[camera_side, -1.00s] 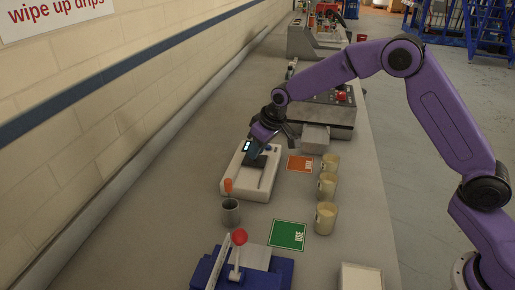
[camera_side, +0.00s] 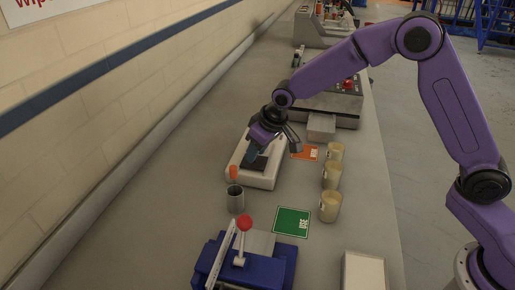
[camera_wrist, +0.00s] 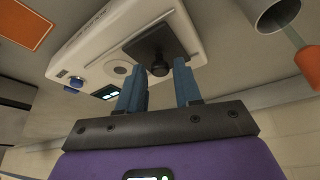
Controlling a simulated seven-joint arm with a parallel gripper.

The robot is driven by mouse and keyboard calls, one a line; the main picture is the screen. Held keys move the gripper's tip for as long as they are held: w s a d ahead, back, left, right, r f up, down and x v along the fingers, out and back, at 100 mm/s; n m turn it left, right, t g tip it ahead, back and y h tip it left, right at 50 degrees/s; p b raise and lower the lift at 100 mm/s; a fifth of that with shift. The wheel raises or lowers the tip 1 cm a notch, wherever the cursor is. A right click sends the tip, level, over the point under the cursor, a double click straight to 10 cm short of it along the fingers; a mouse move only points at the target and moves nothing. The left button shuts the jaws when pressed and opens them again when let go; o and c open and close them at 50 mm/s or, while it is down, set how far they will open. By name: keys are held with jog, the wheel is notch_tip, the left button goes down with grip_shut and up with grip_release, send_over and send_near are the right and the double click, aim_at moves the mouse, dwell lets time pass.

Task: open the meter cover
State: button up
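The white meter (camera_side: 243,175) lies on the bench in the side view, under my gripper (camera_side: 253,157). Its dark cover (camera_side: 259,163) is a flat square plate that looks closed. In the wrist view the meter (camera_wrist: 95,45) fills the top, and the cover (camera_wrist: 176,38) carries a black round knob (camera_wrist: 158,62). My gripper's two blue fingers (camera_wrist: 160,72) are apart, with the knob in line with the gap between their tips. I cannot tell whether the knob is inside the gap or just beyond it. A small lit display (camera_wrist: 106,92) is partly behind the left finger.
A grey metal cup (camera_side: 235,200) with an orange-handled tool stands in front of the meter. Several beige mugs (camera_side: 330,205) stand to the right. Orange (camera_side: 305,152) and green (camera_side: 292,222) cards lie flat. A blue press with a red ball lever (camera_side: 244,223) is nearer the camera.

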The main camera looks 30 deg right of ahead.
jog(key=shift+o, duration=0.6)
jog(key=v, duration=1.7)
jog(key=shift+r, duration=0.2)
jog(key=s+d+f+n+g, duration=0.1)
jog(key=s+d+f+n, duration=0.1)
jog(key=s, duration=0.8)
jog(key=s+d+f+n+g+h, duration=0.1)
jog(key=s+d+f+n, duration=0.2)
jog(key=s+d, duration=0.3)
jog(key=s+d+f+n+g, duration=0.2)
jog(key=s+d+f+n, duration=0.1)
jog(key=s, duration=1.3)
jog(key=shift+s+d+f, duration=0.25)
jog(key=shift+d+f, duration=0.3)
jog(key=shift+d, duration=0.05)
